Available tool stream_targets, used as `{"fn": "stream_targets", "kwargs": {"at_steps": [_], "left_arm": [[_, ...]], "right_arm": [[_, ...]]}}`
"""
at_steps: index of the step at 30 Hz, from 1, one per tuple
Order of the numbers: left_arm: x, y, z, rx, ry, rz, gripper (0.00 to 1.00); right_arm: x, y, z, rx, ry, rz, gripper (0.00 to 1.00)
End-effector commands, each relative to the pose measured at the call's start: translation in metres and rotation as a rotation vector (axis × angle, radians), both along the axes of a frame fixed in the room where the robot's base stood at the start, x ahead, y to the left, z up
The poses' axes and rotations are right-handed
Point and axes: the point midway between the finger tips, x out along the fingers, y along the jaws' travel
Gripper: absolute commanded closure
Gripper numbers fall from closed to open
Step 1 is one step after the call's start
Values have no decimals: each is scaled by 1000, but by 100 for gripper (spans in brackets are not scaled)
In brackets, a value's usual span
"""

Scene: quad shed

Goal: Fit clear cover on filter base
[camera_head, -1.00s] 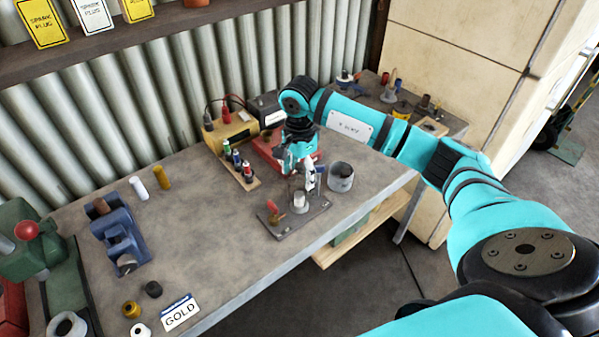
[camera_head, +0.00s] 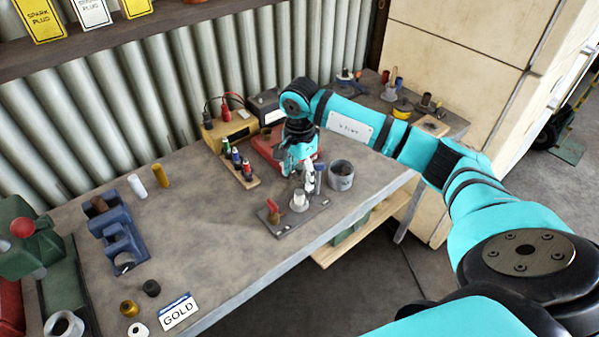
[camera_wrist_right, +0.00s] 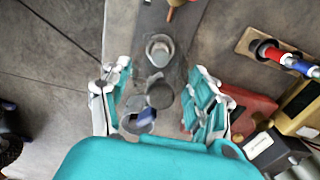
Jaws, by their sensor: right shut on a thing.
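My right gripper (camera_head: 303,180) reaches down over the far right end of a dark plate (camera_head: 290,228) on the bench. In the right wrist view its fingers (camera_wrist_right: 160,105) stand apart, closed on a wide thing, taken as the clear cover; its see-through walls can hardly be made out. A pale grey round part with a flange (camera_head: 299,201), perhaps the filter base, stands on the plate; it also shows in the wrist view (camera_wrist_right: 159,50). A dark round part (camera_wrist_right: 160,95) shows between the fingers. My left gripper is out of view.
A wooden rack (camera_head: 241,170) and red tray (camera_head: 265,148) lie behind.

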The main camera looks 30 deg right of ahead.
Motion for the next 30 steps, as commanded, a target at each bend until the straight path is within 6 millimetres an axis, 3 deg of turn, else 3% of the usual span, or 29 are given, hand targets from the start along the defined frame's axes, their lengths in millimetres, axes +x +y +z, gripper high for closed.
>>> {"fn": "stream_targets", "kwargs": {"at_steps": [16, 30], "left_arm": [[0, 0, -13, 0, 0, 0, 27], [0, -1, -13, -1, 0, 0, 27]], "right_arm": [[0, 0, -15, 0, 0, 0, 72], [0, 0, -15, 0, 0, 0, 72]]}}
